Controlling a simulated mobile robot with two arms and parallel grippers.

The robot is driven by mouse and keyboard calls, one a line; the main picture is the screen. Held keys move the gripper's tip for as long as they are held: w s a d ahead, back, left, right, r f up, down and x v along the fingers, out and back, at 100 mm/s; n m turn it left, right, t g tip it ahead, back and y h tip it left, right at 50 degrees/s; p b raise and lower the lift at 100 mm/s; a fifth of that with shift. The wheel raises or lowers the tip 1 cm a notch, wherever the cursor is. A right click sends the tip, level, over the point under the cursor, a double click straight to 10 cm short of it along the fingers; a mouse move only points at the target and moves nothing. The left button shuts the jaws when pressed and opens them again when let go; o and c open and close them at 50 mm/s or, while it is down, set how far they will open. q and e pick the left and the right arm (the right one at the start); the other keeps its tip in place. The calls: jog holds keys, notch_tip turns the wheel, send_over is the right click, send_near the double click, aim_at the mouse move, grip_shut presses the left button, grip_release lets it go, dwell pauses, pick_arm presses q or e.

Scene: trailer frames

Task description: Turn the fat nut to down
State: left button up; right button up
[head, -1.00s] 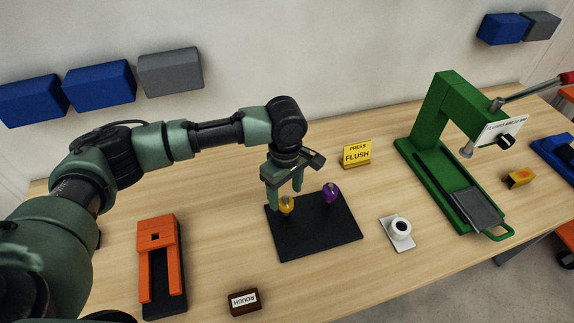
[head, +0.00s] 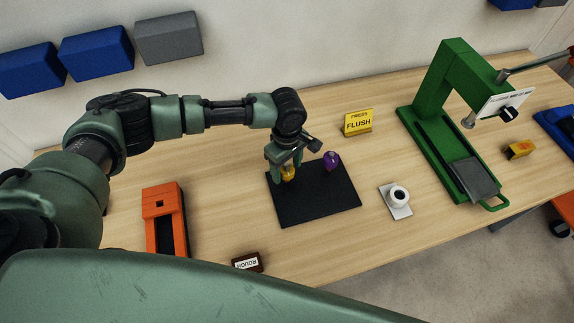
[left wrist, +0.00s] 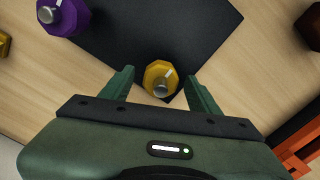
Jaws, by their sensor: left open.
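A yellow nut (head: 289,174) and a purple nut (head: 332,161) stand on a black board (head: 315,206). My left gripper (head: 283,177) is open, low over the board at the yellow nut. In the left wrist view the yellow nut (left wrist: 158,76) sits between the two spread fingers, with gaps on both sides. The purple nut (left wrist: 62,15) is at the upper left, outside the fingers, also with a stud and a white mark. My right gripper is not in view.
A yellow "PRESS FLUSH" sign (head: 358,122) stands behind the board. An orange fixture (head: 162,201) and a "ROUGH" block (head: 247,262) are left and in front. A white cup-like part (head: 398,194) and a green press (head: 440,95) are right. Bare table surrounds the board.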

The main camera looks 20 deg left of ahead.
pick_arm(q)
jog(key=shift+s, duration=0.1)
jog(key=shift+c, duration=0.5)
grip_shut()
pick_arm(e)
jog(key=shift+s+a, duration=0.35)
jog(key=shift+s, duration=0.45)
